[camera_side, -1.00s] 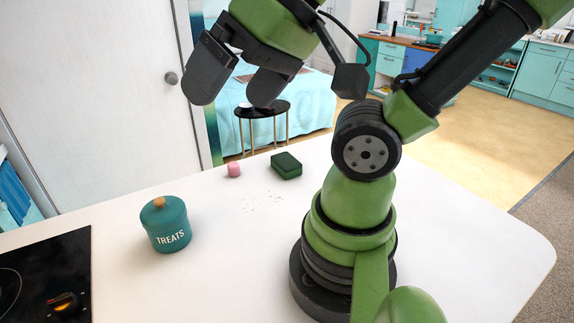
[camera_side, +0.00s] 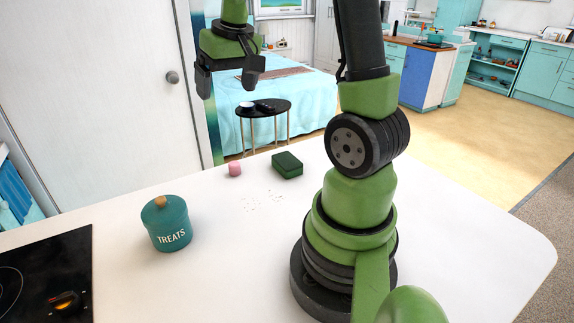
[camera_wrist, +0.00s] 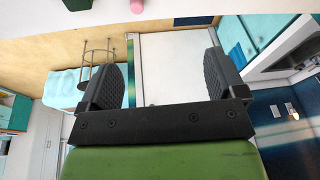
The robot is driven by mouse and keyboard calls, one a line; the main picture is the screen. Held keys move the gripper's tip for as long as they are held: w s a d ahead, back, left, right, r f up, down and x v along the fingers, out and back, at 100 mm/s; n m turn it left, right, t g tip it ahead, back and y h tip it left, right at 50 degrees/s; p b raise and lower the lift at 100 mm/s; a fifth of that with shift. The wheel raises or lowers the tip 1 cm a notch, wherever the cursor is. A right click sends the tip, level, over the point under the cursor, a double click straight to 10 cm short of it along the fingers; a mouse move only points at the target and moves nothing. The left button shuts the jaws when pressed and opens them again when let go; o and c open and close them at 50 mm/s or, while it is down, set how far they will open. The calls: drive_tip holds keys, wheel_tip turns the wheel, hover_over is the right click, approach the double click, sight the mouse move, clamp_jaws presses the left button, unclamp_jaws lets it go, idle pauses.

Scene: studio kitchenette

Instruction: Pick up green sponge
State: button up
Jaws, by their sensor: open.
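The green sponge (camera_side: 287,165) is a dark green block lying flat near the far edge of the white counter in the side view. A dark green piece of it also shows at the top edge of the wrist view (camera_wrist: 77,4), mostly cut off. My gripper (camera_side: 227,84) is open, with its black fingers pointing down. It appears high above the counter, up and left of the sponge in the side view, and apart from it. In the wrist view my gripper (camera_wrist: 168,72) has nothing between its fingers.
A small pink object (camera_side: 235,169) sits just left of the sponge and shows in the wrist view (camera_wrist: 136,6). A teal TREATS jar (camera_side: 166,226) and a black cooktop (camera_side: 48,275) stand further left.

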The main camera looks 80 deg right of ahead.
drive_tip(key=s+d+f+g, duration=0.1)
drive_tip(key=s+d+f, duration=0.1)
drive_tip(key=d+f, duration=0.3)
drive_tip(key=s+d+f+m+g, duration=0.1)
drive_tip(key=s+d+f, duration=0.1)
drive_tip(key=d+f, duration=0.3)
drive_tip(key=s+d+f+m+g+y, duration=0.1)
drive_tip(key=s+d+f, duration=0.1)
drive_tip(key=d+f, duration=0.3)
drive_tip(key=shift+s, duration=0.25)
hover_over(285, 157)
wheel_tip(285, 157, down, 4)
drive_tip(key=shift+a+f, duration=0.1)
drive_tip(key=shift+f, duration=0.1)
wheel_tip(285, 157, down, 6)
drive_tip(key=shift+r, duration=0.15)
drive_tip(key=shift+c, duration=0.2)
drive_tip(key=c, duration=1)
